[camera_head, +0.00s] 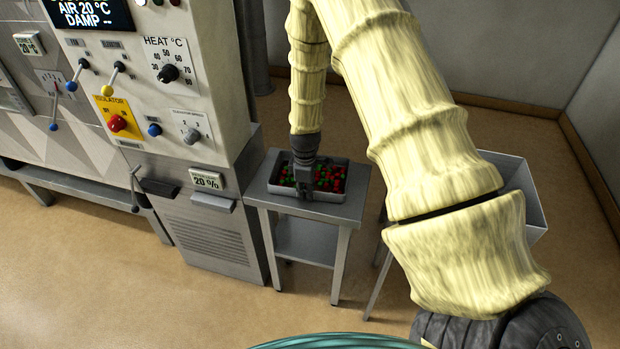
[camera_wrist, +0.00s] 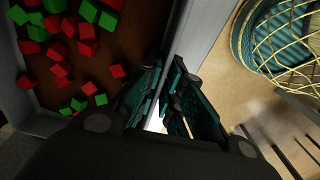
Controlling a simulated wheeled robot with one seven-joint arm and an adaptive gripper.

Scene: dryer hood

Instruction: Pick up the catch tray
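The catch tray (camera_head: 329,196) is a shallow grey rectangular tray holding red and green cubes. It is at the small metal table's top, beside the machine. In the wrist view its grey wall (camera_wrist: 203,28) runs up the middle, with cubes on its brown floor to the left. My gripper (camera_head: 303,188) points down at the tray's near wall. In the wrist view my gripper (camera_wrist: 168,72) has one dark teal finger inside the wall and one outside, close together and shut on it. The contact is partly hidden by the fingers.
The small metal table (camera_head: 339,214) has a lower shelf. The machine (camera_head: 200,150) with its knobs and levers stands close on the left. A grey bin (camera_head: 521,180) stands to the right, partly behind my arm. A teal basket (camera_wrist: 275,40) shows beyond the tray.

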